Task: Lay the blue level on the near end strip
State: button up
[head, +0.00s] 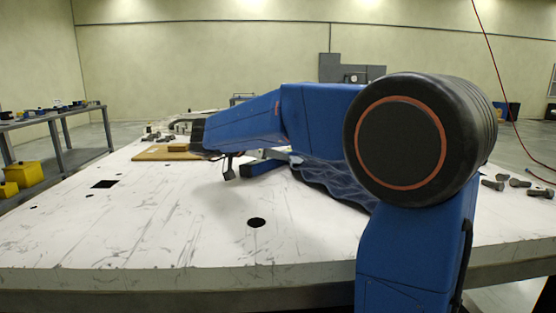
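A blue bar with a dark end, which looks like the blue level (262,167), lies on the white plate beyond the middle, partly hidden behind my arm. The near end strip (150,252) is the bare white band along the plate's front edge, and no level lies on its visible part. My blue arm reaches across the plate from the right. A small dark part below its far end seems to be my gripper (229,172).
A dark blue rippled sheet (328,178) lies right of the bar, partly behind my arm. The plate has a square hole (103,184) and a round hole (256,222). A wooden board (160,154) lies farther back. Several dark bolts (492,184) lie at right. The left front is clear.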

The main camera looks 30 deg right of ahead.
jog(key=shift+x, duration=1.2)
grip_shut()
